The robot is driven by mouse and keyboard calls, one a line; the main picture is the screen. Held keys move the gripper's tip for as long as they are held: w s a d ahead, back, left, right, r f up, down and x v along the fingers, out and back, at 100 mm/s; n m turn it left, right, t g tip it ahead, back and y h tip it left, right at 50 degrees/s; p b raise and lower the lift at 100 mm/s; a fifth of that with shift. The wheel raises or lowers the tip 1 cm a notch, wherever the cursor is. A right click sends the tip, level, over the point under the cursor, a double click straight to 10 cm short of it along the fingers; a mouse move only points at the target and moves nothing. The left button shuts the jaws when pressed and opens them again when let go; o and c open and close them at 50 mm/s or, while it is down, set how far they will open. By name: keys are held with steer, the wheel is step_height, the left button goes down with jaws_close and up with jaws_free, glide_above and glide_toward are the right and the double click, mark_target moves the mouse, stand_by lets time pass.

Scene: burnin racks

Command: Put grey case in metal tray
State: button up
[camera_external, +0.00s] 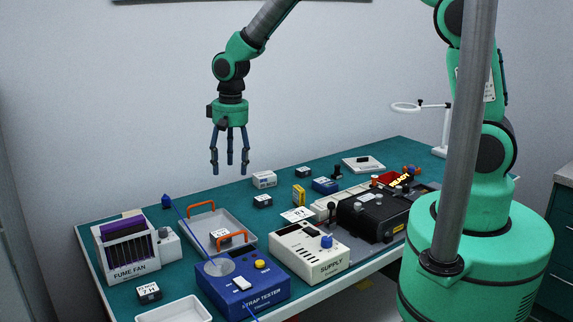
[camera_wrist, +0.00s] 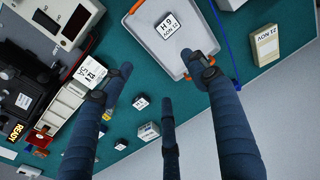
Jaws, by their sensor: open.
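The grey case (camera_external: 264,179), a small light grey box with a pale label, stands near the table's back edge. It seems to be the pale box low in the wrist view (camera_wrist: 148,131). The metal tray (camera_external: 200,219) is shallow and light grey with orange handles, left of the case; it shows at the top of the wrist view (camera_wrist: 143,28). A dark case (camera_external: 224,239) with a white label lies in it. My gripper (camera_external: 230,164) hangs fingers-down above the table, its three blue fingers spread and empty. It is apart from the grey case.
Other small cases stand nearby: black (camera_external: 262,201), yellow (camera_external: 299,195) and blue (camera_external: 325,186). The blue strap tester (camera_external: 244,290) and white supply (camera_external: 309,252) stand in front. A fume fan (camera_external: 127,248) is at left. A white tray (camera_external: 174,310) lies at the front edge.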

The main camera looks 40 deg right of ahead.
steer(key=s+d+r+t, duration=0.1)
steer(key=s+d+r, duration=0.3)
steer(key=d+r, duration=0.6)
steer(key=s+d+r+t, duration=0.1)
steer(key=s+d+r, duration=0.3)
steer(key=d+r, duration=0.55)
steer(key=s+d+r+t, duration=0.1)
steer(key=s+d+r, duration=0.2)
steer(key=s, duration=0.4)
steer(key=s+d+r+t, duration=0.1)
steer(key=s+d+r, duration=0.3)
steer(key=s, duration=0.3)
steer(key=s+d+r+t, duration=0.1)
steer(key=s+d+r, duration=0.2)
steer(key=s, duration=0.4)
steer(key=shift+d+r, duration=0.3)
steer(key=shift+d, duration=0.45)
steer(key=shift+f, duration=0.1)
step_height(320, 180, down, 10)
steer(key=b, duration=1)
steer(key=shift+f+b, duration=0.25)
steer(key=shift+b, duration=0.15)
